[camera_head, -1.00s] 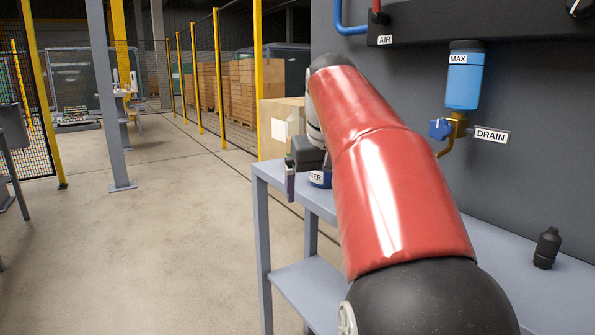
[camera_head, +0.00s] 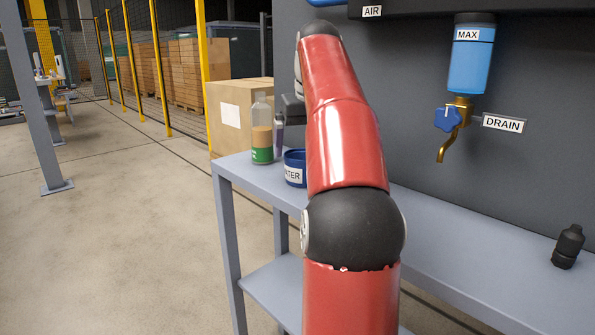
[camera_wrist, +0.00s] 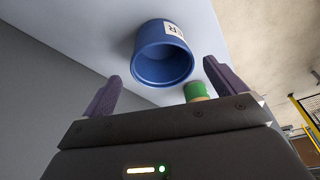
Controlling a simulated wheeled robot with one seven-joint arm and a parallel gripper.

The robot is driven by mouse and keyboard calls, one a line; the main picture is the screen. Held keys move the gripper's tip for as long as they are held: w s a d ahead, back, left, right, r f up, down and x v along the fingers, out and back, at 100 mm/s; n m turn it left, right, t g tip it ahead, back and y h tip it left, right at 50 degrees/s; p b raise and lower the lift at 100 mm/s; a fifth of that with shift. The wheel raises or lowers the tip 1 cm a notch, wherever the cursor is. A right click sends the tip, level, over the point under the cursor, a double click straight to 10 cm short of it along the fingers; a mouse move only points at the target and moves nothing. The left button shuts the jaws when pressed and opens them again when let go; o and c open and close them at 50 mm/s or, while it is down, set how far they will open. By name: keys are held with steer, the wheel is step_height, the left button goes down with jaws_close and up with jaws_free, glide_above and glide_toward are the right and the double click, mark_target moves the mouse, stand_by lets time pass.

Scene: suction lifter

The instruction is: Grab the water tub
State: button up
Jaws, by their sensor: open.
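The water tub (camera_head: 294,168) is a small blue open-topped cup with a white label. It stands on the grey bench, partly hidden behind my red arm in the head view. In the wrist view the tub (camera_wrist: 163,55) shows with its open rim toward the camera, beyond and between the two purple fingers of my gripper (camera_wrist: 163,88). The fingers are apart, with nothing between their tips that I can see. In the head view one purple finger shows beside the bottle, and most of the gripper is hidden by my arm.
A clear bottle with a green base (camera_head: 262,130) stands left of the tub on the grey bench (camera_head: 430,225); its green part (camera_wrist: 195,91) is near the right finger. A small black bottle (camera_head: 568,246) stands at the right. A brass drain tap (camera_head: 455,115) hangs above the bench.

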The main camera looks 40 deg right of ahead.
mark_target(303, 165)
steer(key=b+x, duration=0.1)
steer(key=x, duration=0.2)
steer(key=b+x, duration=0.1)
steer(key=x, duration=0.2)
steer(key=shift+s+a+f, duration=0.1)
steer(key=shift+s+a, duration=0.1)
steer(key=c, duration=1.1)
